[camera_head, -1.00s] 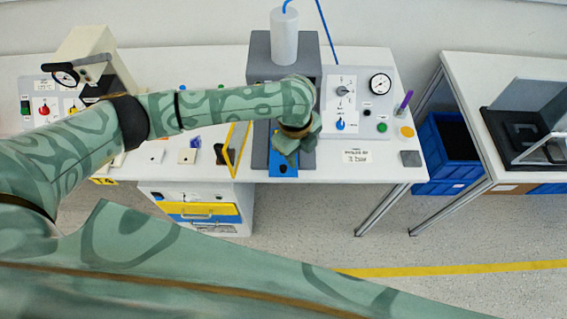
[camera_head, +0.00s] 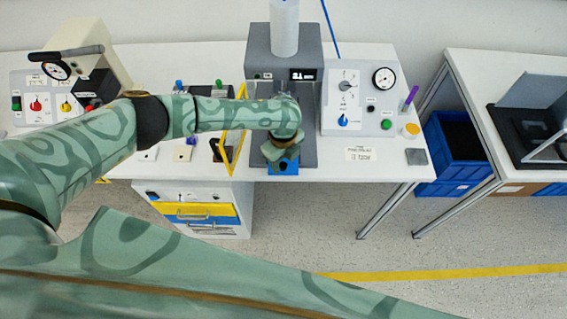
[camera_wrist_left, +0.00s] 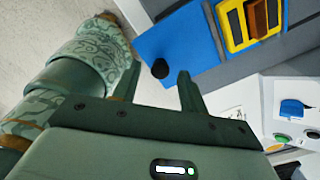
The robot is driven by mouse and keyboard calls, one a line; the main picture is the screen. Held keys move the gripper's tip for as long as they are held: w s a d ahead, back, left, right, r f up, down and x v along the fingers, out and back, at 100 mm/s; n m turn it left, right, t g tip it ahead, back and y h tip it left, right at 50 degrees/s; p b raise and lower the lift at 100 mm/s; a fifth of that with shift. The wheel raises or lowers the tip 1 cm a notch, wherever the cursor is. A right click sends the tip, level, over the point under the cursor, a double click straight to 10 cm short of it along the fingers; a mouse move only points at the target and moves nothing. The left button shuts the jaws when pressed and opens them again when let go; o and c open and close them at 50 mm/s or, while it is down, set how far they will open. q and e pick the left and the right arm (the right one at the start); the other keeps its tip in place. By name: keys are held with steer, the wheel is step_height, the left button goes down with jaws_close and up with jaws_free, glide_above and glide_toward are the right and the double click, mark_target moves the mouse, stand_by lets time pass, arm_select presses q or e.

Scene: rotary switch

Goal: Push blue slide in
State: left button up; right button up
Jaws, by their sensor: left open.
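The blue slide (camera_head: 288,168) sticks out at the front of the grey press, at the table's front edge. In the left wrist view the slide (camera_wrist_left: 188,38) is a flat blue plate with a black knob (camera_wrist_left: 160,68) near its outer end. A yellow frame with a brown piece (camera_wrist_left: 236,38) sits on the slide's inner part. My left gripper (camera_head: 283,152) is over the slide's front part and hides much of it. In the wrist view its open fingers (camera_wrist_left: 157,79) are on either side of the knob; contact cannot be told. My right gripper is not in view.
The grey press (camera_head: 262,50) with a white cylinder stands behind my gripper. A control panel (camera_head: 358,108) with a gauge and blue knob is to the right. A yellow frame (camera_head: 233,140) stands left of the slide. Floor in front is clear.

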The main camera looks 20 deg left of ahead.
arm_select(q)
steer(key=shift+f, duration=0.65)
jaws_close()
steer(key=w+b, duration=0.2)
steer(key=w+a+b, duration=0.1)
steer(key=w+b, duration=0.1)
steer(key=w, duration=0.1)
steer(key=w+a+b, duration=0.1)
steer(key=w+b, duration=0.1)
steer(key=shift+w+f, duration=0.3)
steer(key=shift+w, duration=0.1)
steer(key=shift+w+a+r+b, duration=0.15)
steer(key=shift+w+r+b, duration=0.05)
steer(key=shift+b, duration=0.1)
steer(key=shift+r, duration=0.15)
